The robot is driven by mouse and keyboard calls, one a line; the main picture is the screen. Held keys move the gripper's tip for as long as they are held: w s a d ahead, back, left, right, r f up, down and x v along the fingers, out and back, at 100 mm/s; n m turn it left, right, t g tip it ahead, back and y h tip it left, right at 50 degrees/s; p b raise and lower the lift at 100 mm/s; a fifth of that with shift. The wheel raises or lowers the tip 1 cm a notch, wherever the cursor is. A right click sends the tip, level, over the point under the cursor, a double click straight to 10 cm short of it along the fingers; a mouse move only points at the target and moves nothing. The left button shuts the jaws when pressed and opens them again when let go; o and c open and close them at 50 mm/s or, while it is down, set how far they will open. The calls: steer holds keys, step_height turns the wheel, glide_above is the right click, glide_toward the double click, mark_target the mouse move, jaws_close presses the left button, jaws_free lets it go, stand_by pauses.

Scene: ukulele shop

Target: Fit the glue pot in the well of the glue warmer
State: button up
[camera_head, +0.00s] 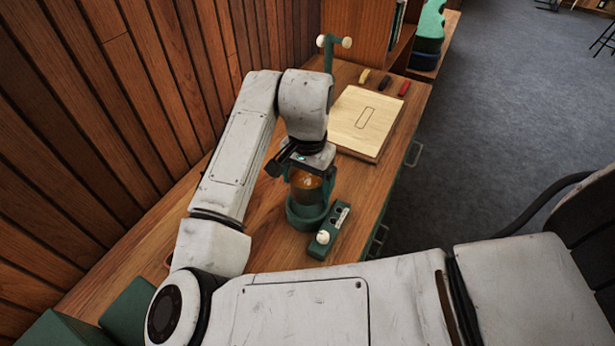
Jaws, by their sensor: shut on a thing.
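The glue pot (309,182) is a small amber vessel below my gripper (302,170). My gripper points down and is shut on the pot near its top. The pot is directly over the round dark green glue warmer (304,217), and its lower part is hidden behind the warmer's rim. I cannot tell whether the pot is resting on the bottom of the well or is still held above it. My wrist covers the top of the pot.
A green control box (329,231) with a white knob sits right beside the warmer. A pale wooden board (364,122) lies farther back on the bench (267,233), with small coloured blocks (384,82) behind it. A green stand (329,50) rises behind. A panelled wall (110,110) borders the left.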

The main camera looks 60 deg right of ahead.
steer(key=shift+f+b, duration=2.05)
steer(key=shift+f, duration=0.8)
steer(key=o, duration=1)
steer(key=shift+f, duration=0.1)
steer(key=shift+s, duration=0.1)
steer(key=shift+r+p, duration=3.25)
steer(key=shift+r, duration=0.4)
steer(key=shift+f, duration=0.1)
